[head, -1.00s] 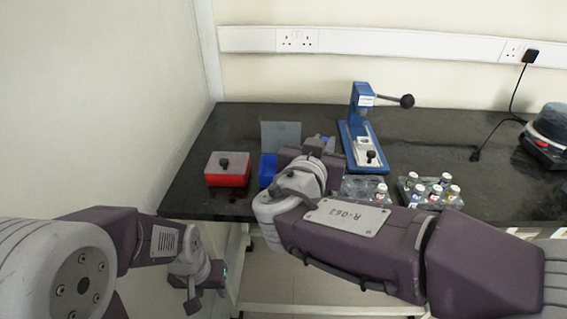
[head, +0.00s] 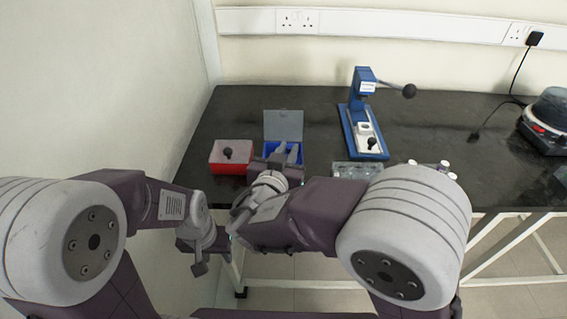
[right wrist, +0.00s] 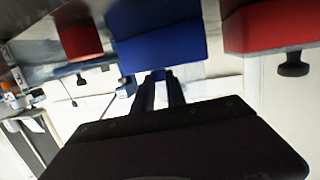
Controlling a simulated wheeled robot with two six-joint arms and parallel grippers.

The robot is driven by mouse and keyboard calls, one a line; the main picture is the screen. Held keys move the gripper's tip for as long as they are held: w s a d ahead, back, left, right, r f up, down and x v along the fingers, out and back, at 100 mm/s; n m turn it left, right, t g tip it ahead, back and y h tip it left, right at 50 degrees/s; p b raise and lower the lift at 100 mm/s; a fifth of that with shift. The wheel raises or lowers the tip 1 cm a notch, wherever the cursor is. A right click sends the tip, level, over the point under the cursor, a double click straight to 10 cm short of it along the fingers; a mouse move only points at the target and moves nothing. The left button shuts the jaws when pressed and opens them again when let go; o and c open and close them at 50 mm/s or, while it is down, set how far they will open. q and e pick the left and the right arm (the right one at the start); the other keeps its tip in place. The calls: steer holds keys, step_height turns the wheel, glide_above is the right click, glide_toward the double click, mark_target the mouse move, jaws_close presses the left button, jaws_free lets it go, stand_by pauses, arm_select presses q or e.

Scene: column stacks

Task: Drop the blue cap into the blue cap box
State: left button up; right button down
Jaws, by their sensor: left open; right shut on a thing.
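The blue cap box (head: 299,153) stands on the dark bench with its grey lid (head: 284,125) raised at the back. My right gripper (head: 286,152) is at the box, with its fingertips over the opening. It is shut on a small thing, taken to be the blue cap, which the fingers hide. In the right wrist view the fingers (right wrist: 164,88) are close together in front of the blue box wall (right wrist: 165,48). My left gripper (head: 197,258) is open, low in front of the bench and away from the boxes.
A red box (head: 231,168) with a black-knobbed lid stands just left of the blue box. A blue lever press (head: 362,125) stands to the right. A clear tray (head: 357,171) and vials (head: 445,165) are near the front edge, partly behind my right arm.

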steer(key=shift+f, duration=0.25)
steer(key=c, duration=1.3)
jaws_free()
steer(key=v, duration=0.9)
steer(key=shift+r, duration=0.1)
